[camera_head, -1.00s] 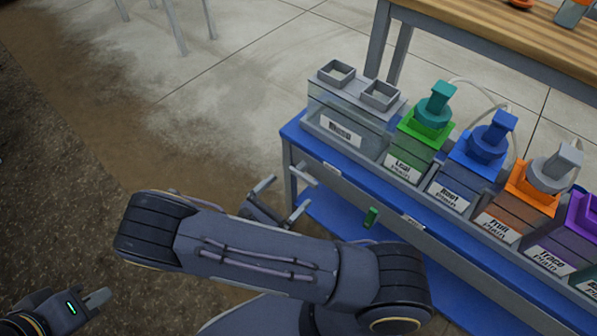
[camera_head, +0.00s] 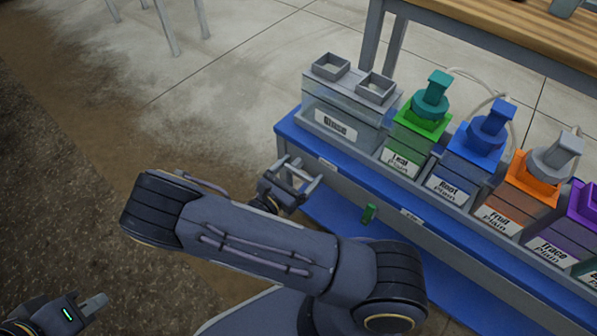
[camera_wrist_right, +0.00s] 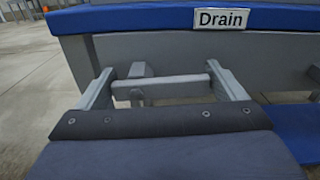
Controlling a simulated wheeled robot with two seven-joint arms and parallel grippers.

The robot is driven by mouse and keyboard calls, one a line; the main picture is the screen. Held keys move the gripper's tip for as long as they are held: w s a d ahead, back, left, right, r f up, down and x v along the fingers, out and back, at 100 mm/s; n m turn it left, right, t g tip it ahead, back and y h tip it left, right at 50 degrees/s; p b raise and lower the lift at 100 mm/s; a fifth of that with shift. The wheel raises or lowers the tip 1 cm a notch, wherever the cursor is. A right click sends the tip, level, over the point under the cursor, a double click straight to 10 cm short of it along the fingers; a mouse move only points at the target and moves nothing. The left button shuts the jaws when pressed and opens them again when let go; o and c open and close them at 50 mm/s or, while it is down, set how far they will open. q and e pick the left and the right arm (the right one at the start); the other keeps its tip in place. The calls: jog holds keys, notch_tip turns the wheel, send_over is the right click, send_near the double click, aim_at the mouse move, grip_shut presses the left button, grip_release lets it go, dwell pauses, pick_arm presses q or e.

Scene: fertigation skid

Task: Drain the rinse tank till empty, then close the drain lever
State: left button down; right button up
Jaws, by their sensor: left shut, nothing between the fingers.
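The rinse tank (camera_head: 350,108) is the clear grey box with two square necks at the left end of the blue shelf. I cannot make out its liquid level. The drain lever (camera_wrist_right: 165,87) is a pale grey bar below the "Drain" label (camera_wrist_right: 221,18) in the right wrist view. My right gripper (camera_head: 308,176) is at the shelf's front near that lever. It is open; the bar spans the gap between its fingers (camera_wrist_right: 160,78), and I cannot tell whether they touch it. My left gripper (camera_head: 98,304) is shut and empty at the lower left.
A green handle (camera_head: 367,214) hangs on the shelf front, right of my right gripper. Several coloured pump tanks, including the green one (camera_head: 414,138) and blue one (camera_head: 468,165), stand right of the rinse tank. A wooden table (camera_head: 500,28) is behind. Floor at left is open.

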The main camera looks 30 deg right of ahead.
aim_at(300, 155)
jog(key=c, duration=1)
jog(key=shift+o, duration=0.2)
jog(key=shift+w+r+n+p, duration=0.1)
jog(key=shift+r+n+p, duration=0.15)
jog(key=shift+n+p, duration=0.65)
jog(key=shift+r+n+p, duration=0.25)
jog(key=shift+n+p, duration=0.45)
jog(key=shift+p, duration=0.25)
jog(key=n, duration=0.1)
jog(key=n+p, duration=0.2)
jog(key=shift+w+a+r+n, duration=0.15)
jog(key=shift+w+r+n, duration=0.05)
jog(key=shift+w+n, duration=0.1)
jog(key=n, duration=0.1)
jog(key=n+p, duration=0.1)
jog(key=n, duration=0.1)
jog(key=n+p, duration=0.1)
jog(key=shift+w+a+r+n, duration=0.15)
jog(key=shift+w+n, duration=0.15)
jog(key=n, duration=0.1)
jog(key=n+p, duration=0.1)
jog(key=shift+w+a+n, duration=0.1)
jog(key=shift+w+n, duration=0.15)
jog(key=shift+n, duration=0.05)
jog(key=shift+w+a+n, duration=0.1)
jog(key=shift+w+n, duration=0.05)
jog(key=shift+n, duration=0.6)
jog(key=shift+w+a+n, duration=0.1)
jog(key=shift+w+n, duration=0.05)
jog(key=shift+n, duration=0.9)
